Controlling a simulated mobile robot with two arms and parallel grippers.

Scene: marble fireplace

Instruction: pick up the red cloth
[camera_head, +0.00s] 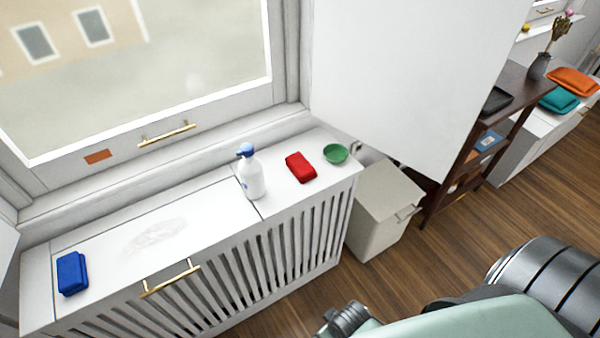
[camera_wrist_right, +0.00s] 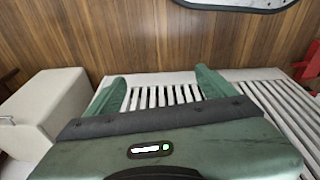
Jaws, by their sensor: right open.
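The red cloth (camera_head: 300,167) is a small folded bundle on the white slatted radiator cover (camera_head: 210,225) under the window, between a spray bottle and a green bowl. I cannot make it out for sure in the right wrist view. My right gripper (camera_wrist_right: 162,82) is open in the right wrist view, its two green fingers spread with nothing between them, above white slats. In the head view, parts of my right arm show at the lower right, apart from the cloth. My left gripper is not in view.
A white spray bottle with a blue top (camera_head: 251,174) stands left of the cloth, a green bowl (camera_head: 335,153) right of it. A blue cloth (camera_head: 72,273) lies at the cover's left end. A pale bin (camera_head: 383,210) and dark shelf (camera_head: 468,150) stand to the right.

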